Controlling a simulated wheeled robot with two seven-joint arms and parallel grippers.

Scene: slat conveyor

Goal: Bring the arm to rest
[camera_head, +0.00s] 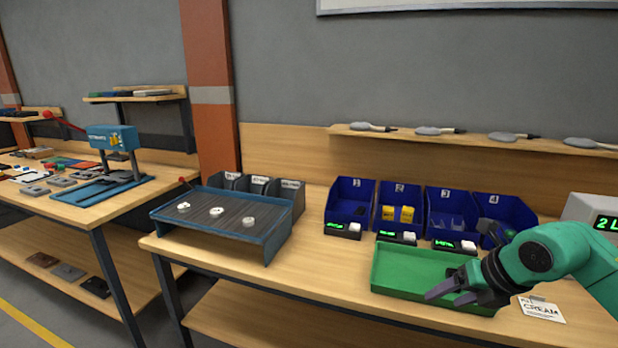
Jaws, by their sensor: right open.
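My right arm, with a green link, comes in from the right edge. Its dark gripper (447,294) is open over the right part of a green tray (398,288) at the front of the wooden bench. I see nothing between its fingers, and the tray floor that shows is bare. The gripper hides the tray's right end, so I cannot tell whether it touches the tray. My left gripper is not in view.
Several blue numbered bins (349,205) stand behind the tray, with small green-lit displays in front. A slat conveyor (225,222) carrying white round pieces is left. A "CREAM" card (541,309) lies right of the tray. Bare bench (320,262) separates conveyor and tray.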

